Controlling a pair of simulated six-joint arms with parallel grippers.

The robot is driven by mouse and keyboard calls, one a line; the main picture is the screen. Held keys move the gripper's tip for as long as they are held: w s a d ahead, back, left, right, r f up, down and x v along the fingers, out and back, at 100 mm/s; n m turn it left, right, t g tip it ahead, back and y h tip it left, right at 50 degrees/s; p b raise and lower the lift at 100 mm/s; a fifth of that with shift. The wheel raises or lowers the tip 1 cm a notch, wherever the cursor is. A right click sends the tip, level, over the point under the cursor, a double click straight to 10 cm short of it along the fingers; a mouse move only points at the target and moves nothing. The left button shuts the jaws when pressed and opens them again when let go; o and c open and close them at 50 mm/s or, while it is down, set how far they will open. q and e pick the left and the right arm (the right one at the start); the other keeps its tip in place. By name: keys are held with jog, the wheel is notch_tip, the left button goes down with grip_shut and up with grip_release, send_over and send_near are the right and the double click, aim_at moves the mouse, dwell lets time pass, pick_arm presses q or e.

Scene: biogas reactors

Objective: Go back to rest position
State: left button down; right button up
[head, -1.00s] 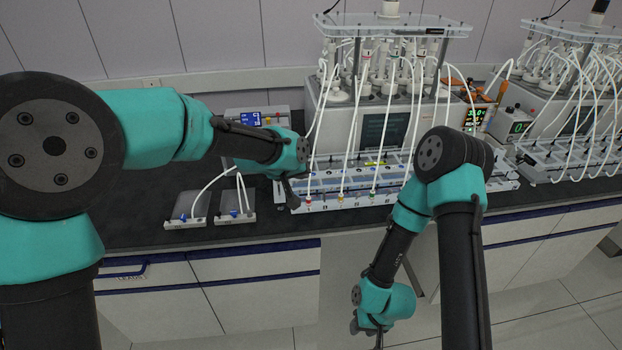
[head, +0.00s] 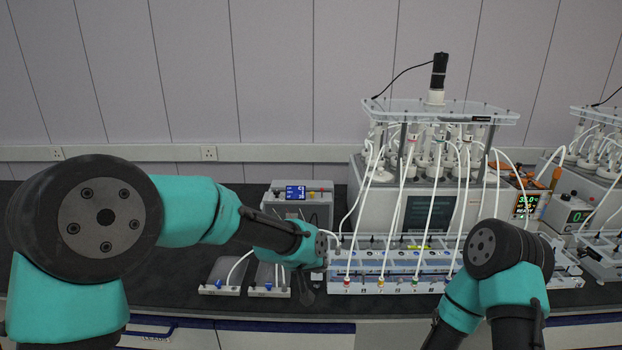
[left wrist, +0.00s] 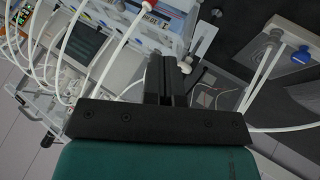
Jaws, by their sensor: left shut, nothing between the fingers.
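My left gripper (head: 303,288) is at the left end of the white valve rack (head: 440,287), above the dark bench. Its fingers also show in the left wrist view (left wrist: 168,78), shut together with nothing between them. Whether they touch the rack or a tube cannot be told. My right arm comes up from the bottom right of the head view, in front of the rack. Its lower part and gripper are out of the frame.
The biogas reactor unit (head: 430,205) stands behind the rack, with white tubes looping down to it. A grey device with a blue display (head: 297,193) stands behind my left gripper. Two small plates with tubes (head: 222,288) lie to its left. A second reactor is at far right.

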pick_arm(q)
jog(key=s+a+f+n+g+y, duration=0.1)
jog(key=s+a+f, duration=0.4)
jog(key=a+f, duration=0.55)
jog(key=s+a+f+n+g+y, duration=0.1)
jog(key=s+a+f, duration=0.45)
jog(key=f, duration=0.85)
jog(key=s+a+f+n+g, duration=0.1)
jog(key=s+a+f, duration=0.4)
jog(key=s, duration=0.2)
jog(key=s+a+f+n+g, duration=0.1)
jog(key=s+a+f, duration=0.4)
jog(key=s, duration=0.3)
jog(key=shift+s+f+g+y, duration=0.2)
jog(key=shift+g+y, duration=0.1)
jog(key=shift+y, duration=0.1)
